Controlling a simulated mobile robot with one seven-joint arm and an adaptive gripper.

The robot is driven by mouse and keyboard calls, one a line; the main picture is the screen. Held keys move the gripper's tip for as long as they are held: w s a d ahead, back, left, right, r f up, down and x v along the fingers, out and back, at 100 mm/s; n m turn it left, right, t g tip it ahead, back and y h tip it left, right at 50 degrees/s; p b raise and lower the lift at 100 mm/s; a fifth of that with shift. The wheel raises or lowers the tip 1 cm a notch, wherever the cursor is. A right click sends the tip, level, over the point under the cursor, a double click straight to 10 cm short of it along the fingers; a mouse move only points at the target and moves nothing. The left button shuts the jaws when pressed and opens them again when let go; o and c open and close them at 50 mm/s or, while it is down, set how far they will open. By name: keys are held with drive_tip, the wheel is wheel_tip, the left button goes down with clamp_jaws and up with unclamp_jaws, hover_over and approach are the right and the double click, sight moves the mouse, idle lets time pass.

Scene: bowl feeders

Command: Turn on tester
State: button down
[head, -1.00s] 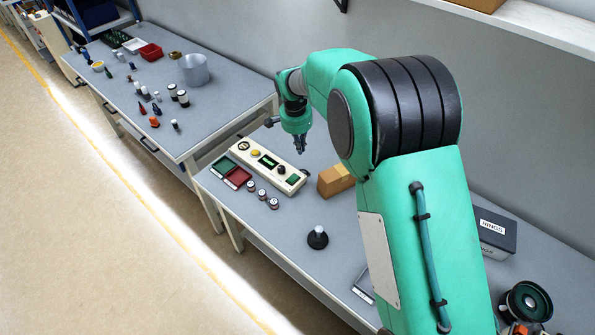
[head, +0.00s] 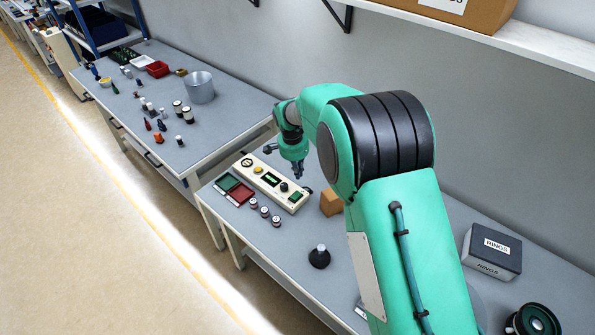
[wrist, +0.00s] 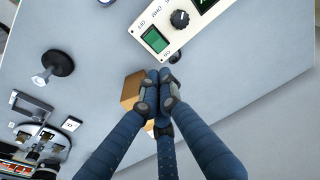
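The tester is a long cream box (head: 270,182) on the near bench, with a yellow button, a small dark display, a black knob (head: 284,187) and a green rocker switch (head: 295,197) at its right end. In the wrist view the tester's end (wrist: 172,48) is at the top, with the green switch (wrist: 155,40) between OFF and ON labels and the knob (wrist: 179,19) beside it. My gripper (head: 298,174) is above the bench just behind the tester's switch end, apart from it. In the wrist view my gripper's fingertips (wrist: 158,78) are together and empty, below the switch.
A cardboard box (head: 331,202) stands right of the tester, partly behind my fingers in the wrist view. Green and red trays (head: 240,193) and several small jars (head: 265,211) lie in front. A black-based stand (head: 319,257) and a RINGS box (head: 491,250) are further right.

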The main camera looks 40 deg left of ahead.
sight(301, 193)
drive_tip(key=f, duration=0.3)
drive_tip(key=w+f, duration=0.1)
drive_tip(key=f, duration=0.3)
drive_tip(key=f+b, duration=0.1)
drive_tip(key=f, duration=0.3)
drive_tip(key=shift+w, duration=0.25)
drive_tip(key=shift+f, duration=0.1)
drive_tip(key=shift+f, duration=0.1)
